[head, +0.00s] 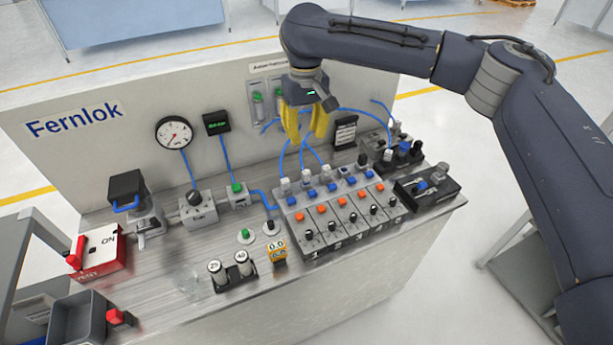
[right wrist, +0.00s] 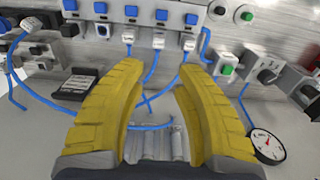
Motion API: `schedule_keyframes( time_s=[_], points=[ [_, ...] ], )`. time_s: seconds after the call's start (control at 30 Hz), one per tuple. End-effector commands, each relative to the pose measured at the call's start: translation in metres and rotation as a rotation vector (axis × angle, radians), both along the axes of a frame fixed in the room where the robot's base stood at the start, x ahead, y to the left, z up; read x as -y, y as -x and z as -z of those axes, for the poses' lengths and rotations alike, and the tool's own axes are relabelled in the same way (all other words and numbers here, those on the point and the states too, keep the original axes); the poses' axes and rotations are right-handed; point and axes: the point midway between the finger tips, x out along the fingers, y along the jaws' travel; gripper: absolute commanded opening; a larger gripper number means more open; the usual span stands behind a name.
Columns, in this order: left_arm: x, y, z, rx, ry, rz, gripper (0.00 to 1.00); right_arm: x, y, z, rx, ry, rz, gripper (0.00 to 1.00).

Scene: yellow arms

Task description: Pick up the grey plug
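My right gripper (head: 305,132) hangs fingers down above the back of the valve block (head: 345,215). Its yellow fingers are apart with nothing held; the right wrist view shows the empty gap (right wrist: 160,75). Several light grey-white plugs with blue hoses stand along the block's back row, one at its left end (head: 285,184); such a plug (right wrist: 158,41) also shows beyond the fingertips in the right wrist view. I cannot tell which piece is the grey plug. My left gripper is out of view.
Blue hoses (head: 302,160) loop close below and behind the fingers. The upright Fernlok panel (head: 100,120) with a gauge (head: 174,133) stands behind. A dark holder (head: 427,187) lies right of the block. The bench's front left holds a red switch box (head: 98,250) and a grey bin (head: 78,318).

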Motion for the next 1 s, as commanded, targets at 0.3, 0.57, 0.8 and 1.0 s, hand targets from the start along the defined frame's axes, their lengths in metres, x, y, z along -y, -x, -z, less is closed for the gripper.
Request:
schedule_keyframes(
  time_s=[0.3, 0.57, 0.8, 1.0],
  points=[
    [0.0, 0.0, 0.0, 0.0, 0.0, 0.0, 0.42, 0.0, 0.001, 0.058, -0.005, -0.001, -0.002, 0.32],
    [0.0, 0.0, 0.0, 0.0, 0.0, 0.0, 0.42, 0.0, 0.0, 0.092, -0.003, -0.001, -0.002, 0.32],
    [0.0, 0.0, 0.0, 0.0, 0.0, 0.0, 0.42, 0.0, 0.0, 0.103, 0.0, -0.001, -0.002, 0.32],
    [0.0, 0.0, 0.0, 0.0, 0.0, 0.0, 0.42, 0.001, -0.001, 0.115, -0.002, 0.0, -0.002, 0.32]
  ],
)
